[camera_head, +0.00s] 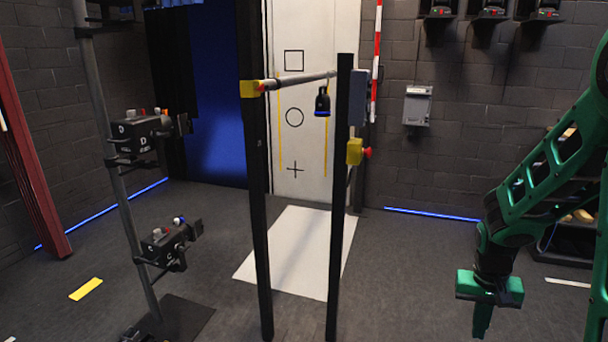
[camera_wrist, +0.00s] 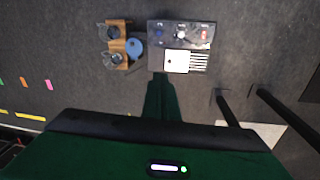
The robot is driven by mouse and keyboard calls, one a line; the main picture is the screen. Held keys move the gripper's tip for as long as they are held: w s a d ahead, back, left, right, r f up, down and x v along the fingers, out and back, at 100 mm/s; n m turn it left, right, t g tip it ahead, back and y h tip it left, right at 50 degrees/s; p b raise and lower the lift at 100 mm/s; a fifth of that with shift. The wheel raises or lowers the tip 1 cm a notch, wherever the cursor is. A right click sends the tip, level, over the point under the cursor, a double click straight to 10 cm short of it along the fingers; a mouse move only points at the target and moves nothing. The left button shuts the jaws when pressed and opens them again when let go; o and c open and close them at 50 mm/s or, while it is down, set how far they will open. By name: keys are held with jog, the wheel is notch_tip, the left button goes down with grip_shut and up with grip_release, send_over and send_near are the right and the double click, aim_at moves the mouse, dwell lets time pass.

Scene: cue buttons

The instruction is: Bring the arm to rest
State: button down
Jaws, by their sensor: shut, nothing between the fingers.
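My green arm comes in from the right edge in the head view and bends downward. My gripper (camera_head: 482,322) hangs at its end, low on the right, with its fingers pointing at the floor. It is shut and empty, and touches nothing that I can see. In the wrist view the gripper (camera_wrist: 161,80) shows as a dark green wedge with its fingers together, above the grey floor.
A frame of two black posts (camera_head: 256,200) with yellow boxes and a crossbar stands mid-view. A grey pole (camera_head: 113,150) with black lamp units is at left. The wrist view shows a control panel (camera_wrist: 208,62) and a wooden piece (camera_wrist: 117,45). Floor between frame and arm is clear.

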jog(key=s+r, duration=0.7)
jog(key=s, duration=0.3)
jog(key=s+r+m+y, duration=0.1)
jog(key=s+r, duration=0.7)
jog(key=s, duration=0.3)
jog(key=shift+s+a+y, duration=0.15)
jog(key=shift+a+y, duration=0.05)
jog(key=shift+y, duration=0.1)
jog(key=shift+w+f, duration=0.3)
jog(key=shift+w, duration=0.35)
